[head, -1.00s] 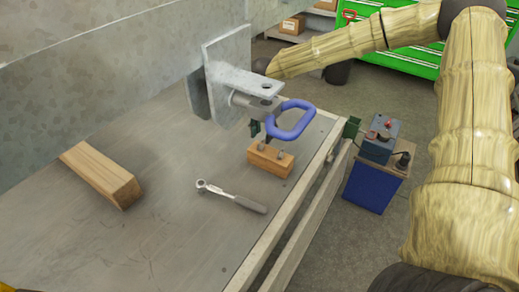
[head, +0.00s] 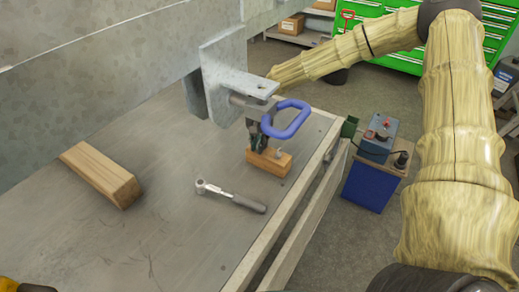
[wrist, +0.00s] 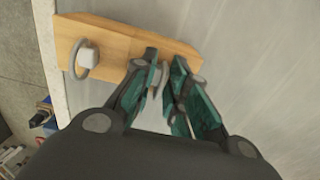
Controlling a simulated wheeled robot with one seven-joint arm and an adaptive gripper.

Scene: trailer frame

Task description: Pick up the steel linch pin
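A wooden block (head: 275,166) on the bench top holds two grey steel pins upright. One pin (wrist: 87,56), with a square head and a ring, stands free at the left of the block in the wrist view and shows on its right in the head view (head: 280,154). The other steel pin (wrist: 158,76) stands between the fingers of my gripper (wrist: 164,62), partly hidden by them. The fingers are low over the block, one on each side of this pin, with a narrow gap. I cannot tell clearly which is the linch pin.
A blue loop handle (head: 287,119) on the steel bracket (head: 225,70) is close above my gripper in the head view. A ratchet (head: 230,194) and a wooden beam (head: 102,174) lie on the bench. The bench edge is close right of the block.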

